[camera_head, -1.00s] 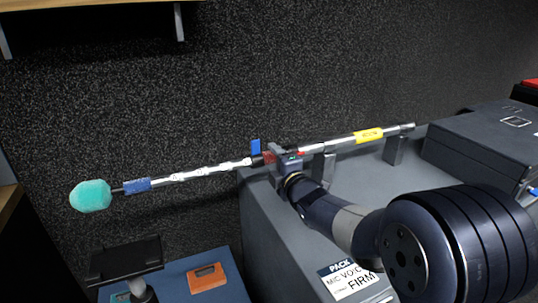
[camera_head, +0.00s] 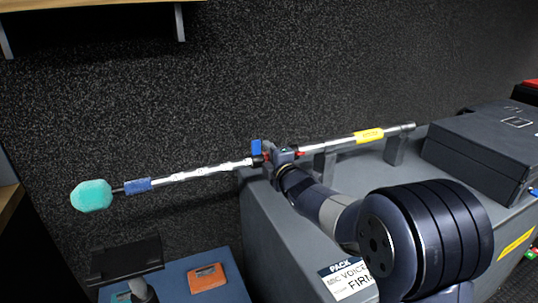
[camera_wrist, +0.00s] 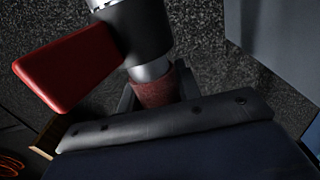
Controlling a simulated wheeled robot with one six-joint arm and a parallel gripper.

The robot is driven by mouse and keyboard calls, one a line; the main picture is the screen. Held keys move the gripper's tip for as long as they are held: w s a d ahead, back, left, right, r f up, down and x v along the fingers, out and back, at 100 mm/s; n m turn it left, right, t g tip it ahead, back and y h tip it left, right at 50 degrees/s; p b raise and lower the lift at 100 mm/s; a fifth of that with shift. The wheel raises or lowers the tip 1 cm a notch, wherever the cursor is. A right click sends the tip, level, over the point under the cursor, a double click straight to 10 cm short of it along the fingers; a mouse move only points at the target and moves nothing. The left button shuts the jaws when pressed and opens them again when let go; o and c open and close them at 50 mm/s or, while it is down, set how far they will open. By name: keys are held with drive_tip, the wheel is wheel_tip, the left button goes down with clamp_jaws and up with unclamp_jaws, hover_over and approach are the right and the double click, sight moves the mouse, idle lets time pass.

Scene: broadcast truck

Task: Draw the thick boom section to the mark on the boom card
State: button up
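The boom pole lies slightly tilted across the head view. A teal foam head (camera_head: 91,196) is at its left end, then a blue sleeve (camera_head: 138,186) and a thin silver section (camera_head: 205,172). To the right, a thicker silver section (camera_head: 335,143) carries a yellow band (camera_head: 368,135). My gripper (camera_head: 275,160) is at the pole's middle. In the wrist view a red sleeve (camera_wrist: 155,92) is between its dark fingers, below a dark collar (camera_wrist: 143,30) with a red flat tab (camera_wrist: 68,66). Whether the fingers press on the sleeve is unclear.
Upright supports (camera_head: 394,150) stand under the pole on a grey case (camera_head: 375,185). A white card (camera_head: 345,277) reading "PACK", "MIC VOICE" and "FIRM" is on its front. A dark box (camera_head: 480,150) is at right. An orange box (camera_head: 207,277) is at lower left.

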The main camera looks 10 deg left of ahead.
clamp_jaws()
drive_tip(key=shift+a+f, duration=0.1)
